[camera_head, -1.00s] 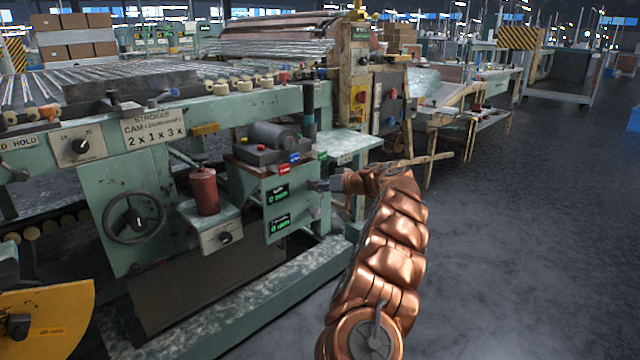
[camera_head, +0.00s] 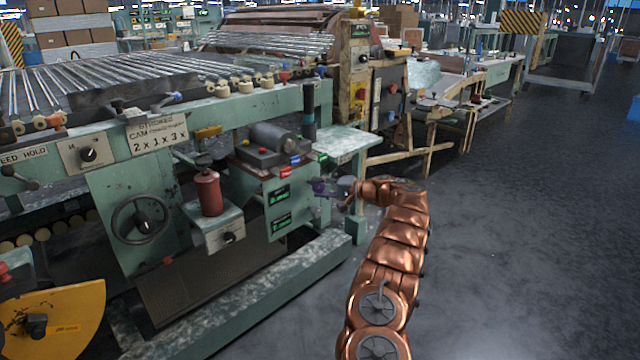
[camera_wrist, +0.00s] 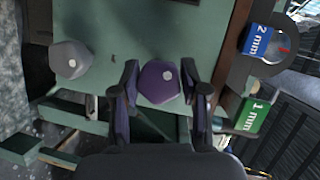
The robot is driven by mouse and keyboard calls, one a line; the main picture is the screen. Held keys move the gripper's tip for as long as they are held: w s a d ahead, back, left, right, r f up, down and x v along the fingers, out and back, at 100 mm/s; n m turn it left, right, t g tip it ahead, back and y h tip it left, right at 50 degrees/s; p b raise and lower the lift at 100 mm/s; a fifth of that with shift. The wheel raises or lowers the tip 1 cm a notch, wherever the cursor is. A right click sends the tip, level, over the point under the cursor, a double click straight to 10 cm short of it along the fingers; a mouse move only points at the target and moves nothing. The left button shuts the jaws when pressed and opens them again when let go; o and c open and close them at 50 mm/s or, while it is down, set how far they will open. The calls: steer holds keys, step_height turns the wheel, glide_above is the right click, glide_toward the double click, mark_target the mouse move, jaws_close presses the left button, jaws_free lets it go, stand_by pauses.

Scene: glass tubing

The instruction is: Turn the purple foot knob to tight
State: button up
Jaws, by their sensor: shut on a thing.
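In the head view my gripper (camera_head: 325,187) is at the right side of the green machine's control box, below the small side table. The knob is too small there to tell from the fingers. Which way the knob is turned cannot be told.
A grey knob (camera_wrist: 70,60) sits left of the purple one in the wrist view. A blue 2 mm tag (camera_wrist: 260,42) and a green 1 mm tag (camera_wrist: 254,115) are at the right. The side table (camera_head: 345,140) overhangs near my gripper. Open floor (camera_head: 510,230) lies to the right.

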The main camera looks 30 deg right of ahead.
steer(key=m, duration=0.2)
steer(key=m+t+y+p, duration=0.1)
steer(key=m, duration=0.2)
steer(key=shift+d+f+t, duration=0.1)
steer(key=shift+t, duration=0.2)
steer(key=m+t, duration=0.1)
steer(key=m, duration=0.2)
steer(key=m+t+y+b, duration=0.1)
steer(key=m, duration=0.2)
stand_by(0.4)
steer(key=o, duration=1.1)
steer(key=shift+o, duration=0.2)
steer(key=v, duration=1.2)
steer(key=shift+f, duration=0.15)
